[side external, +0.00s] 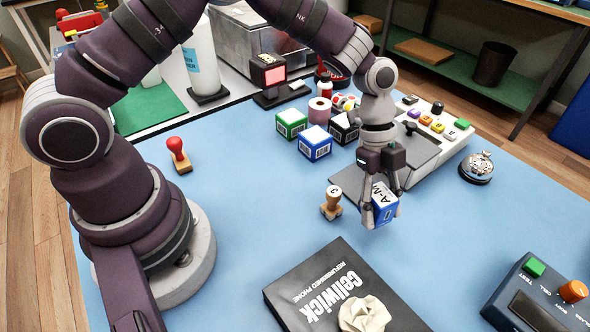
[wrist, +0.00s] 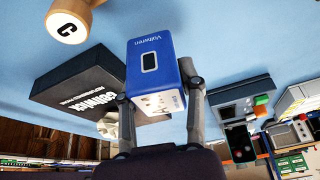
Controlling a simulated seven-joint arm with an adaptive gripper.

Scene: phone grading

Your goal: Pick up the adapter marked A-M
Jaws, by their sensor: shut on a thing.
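The adapter marked A-M (side external: 382,197) is a blue block with a white labelled face. My gripper (side external: 382,208) is shut on it, with one finger on each side. In the side external view it is held upright, and I cannot tell for sure whether it is clear of the blue table. In the wrist view the adapter (wrist: 152,72) sits between the two fingers (wrist: 158,103), showing a blue face with small white lettering and a dark socket. Its lower part is pale.
A wooden stamp (side external: 332,203) stands just left of the gripper. A black Cellwick box (side external: 300,290) with crumpled paper (side external: 364,314) lies in front. Blue (side external: 315,142) and green (side external: 291,123) boxes are behind, a bell (side external: 478,167) is right, and a button console (side external: 540,295) is front right.

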